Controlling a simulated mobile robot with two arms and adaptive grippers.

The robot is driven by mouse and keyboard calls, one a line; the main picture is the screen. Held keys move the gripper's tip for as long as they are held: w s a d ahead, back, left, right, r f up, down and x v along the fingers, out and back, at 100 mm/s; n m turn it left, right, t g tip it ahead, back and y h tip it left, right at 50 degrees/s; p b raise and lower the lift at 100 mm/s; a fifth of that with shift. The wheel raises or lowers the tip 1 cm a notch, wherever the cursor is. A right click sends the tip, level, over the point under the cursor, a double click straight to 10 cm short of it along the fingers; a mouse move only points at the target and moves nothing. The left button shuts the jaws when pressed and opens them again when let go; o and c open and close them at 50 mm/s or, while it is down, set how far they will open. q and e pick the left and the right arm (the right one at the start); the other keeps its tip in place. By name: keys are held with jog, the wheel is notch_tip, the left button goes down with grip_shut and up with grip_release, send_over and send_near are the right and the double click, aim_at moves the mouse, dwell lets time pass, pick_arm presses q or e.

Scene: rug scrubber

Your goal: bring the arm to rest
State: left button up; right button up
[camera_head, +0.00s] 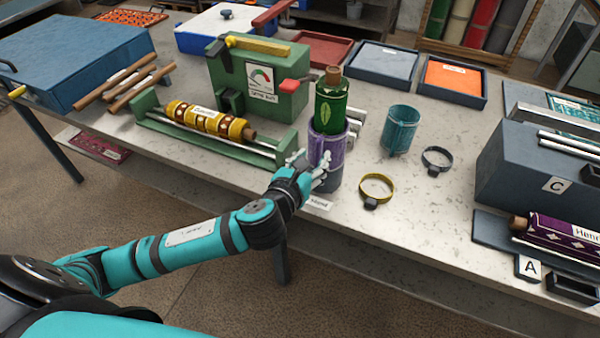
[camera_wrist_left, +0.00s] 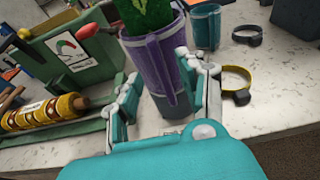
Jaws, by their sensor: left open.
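My left arm reaches in from the left in the head view. My left gripper (camera_head: 309,172) is open at the front edge of the bench. Its fingers also show in the left wrist view (camera_wrist_left: 160,100), apart on either side of a purple cup (camera_wrist_left: 160,62). The purple cup (camera_head: 327,150) stands upright on a grey base and holds a green roll (camera_head: 331,108) with a leaf mark and a cork-like top. I cannot tell whether the fingers touch the cup. My right gripper is not in view.
Beside the cup are a teal cup (camera_head: 400,130), a yellow ring clamp (camera_head: 377,188) and a dark ring clamp (camera_head: 437,158). A green machine (camera_head: 270,100) with a yellow roller (camera_head: 208,120) stands to the left. A grey block marked C (camera_head: 530,165) stands right.

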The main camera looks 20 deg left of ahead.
pick_arm(q)
jog(key=v, duration=0.9)
jog(key=s+a+f+n+g, duration=0.1)
jog(key=s+f+n+g, duration=0.65)
jog(key=n, duration=0.95)
jog(key=s+a+f+n+g, duration=0.2)
jog(key=s+f+n+g, duration=0.2)
jog(key=s+f+n, duration=1)
notch_tip(320, 180, down, 20)
jog(key=w+n+g, duration=0.2)
jog(key=w+n, duration=0.1)
jog(key=s+a+f, duration=0.3)
jog(key=s+f, duration=1.4)
jog(key=f, duration=0.1)
jog(key=shift+s+g+y, duration=0.3)
jog(key=shift+s+g, duration=0.05)
jog(key=shift+s, duration=0.05)
